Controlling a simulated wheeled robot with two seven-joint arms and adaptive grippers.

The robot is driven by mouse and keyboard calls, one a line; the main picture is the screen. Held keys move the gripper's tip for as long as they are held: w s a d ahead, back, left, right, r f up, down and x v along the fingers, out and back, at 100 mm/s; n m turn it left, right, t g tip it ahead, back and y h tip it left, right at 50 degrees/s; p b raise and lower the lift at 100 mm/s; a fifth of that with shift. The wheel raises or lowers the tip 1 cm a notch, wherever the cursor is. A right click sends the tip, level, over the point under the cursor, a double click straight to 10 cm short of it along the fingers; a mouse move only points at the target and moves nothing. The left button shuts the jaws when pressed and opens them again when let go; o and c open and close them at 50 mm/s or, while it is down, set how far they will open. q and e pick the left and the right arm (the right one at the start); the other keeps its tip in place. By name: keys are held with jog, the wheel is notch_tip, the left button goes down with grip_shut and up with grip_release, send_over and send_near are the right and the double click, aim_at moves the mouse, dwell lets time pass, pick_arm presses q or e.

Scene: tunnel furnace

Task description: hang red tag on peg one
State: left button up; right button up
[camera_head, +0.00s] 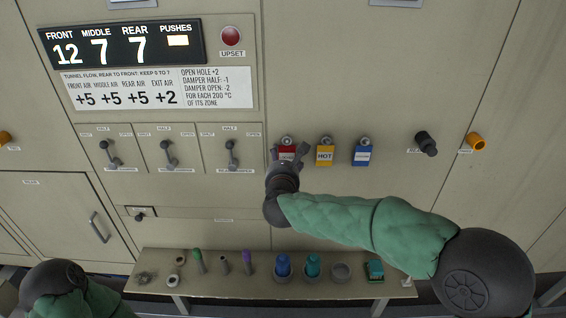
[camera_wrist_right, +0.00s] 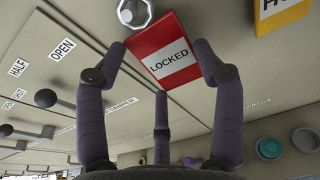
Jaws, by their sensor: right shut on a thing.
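The red tag (camera_head: 287,151) is at the leftmost of three metal pegs in a row on the panel. In the right wrist view, the red tag (camera_wrist_right: 167,48) has a white label reading LOCKED and tilts slightly. A metal peg (camera_wrist_right: 134,13) shows at its upper left corner; whether the tag hangs on it I cannot tell. My right gripper (camera_head: 287,157) is at the tag, its fingers shut on the tag's sides in the right wrist view. My left arm shows at the bottom left; its gripper is out of view.
A yellow HOT tag (camera_head: 325,156) and a blue tag (camera_head: 361,156) hang to the right. Three damper levers (camera_head: 168,155) are to the left. A black knob (camera_head: 427,144) protrudes farther right. A shelf (camera_head: 220,288) below holds several plugs and cups.

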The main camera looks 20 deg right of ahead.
jog(key=o, duration=1)
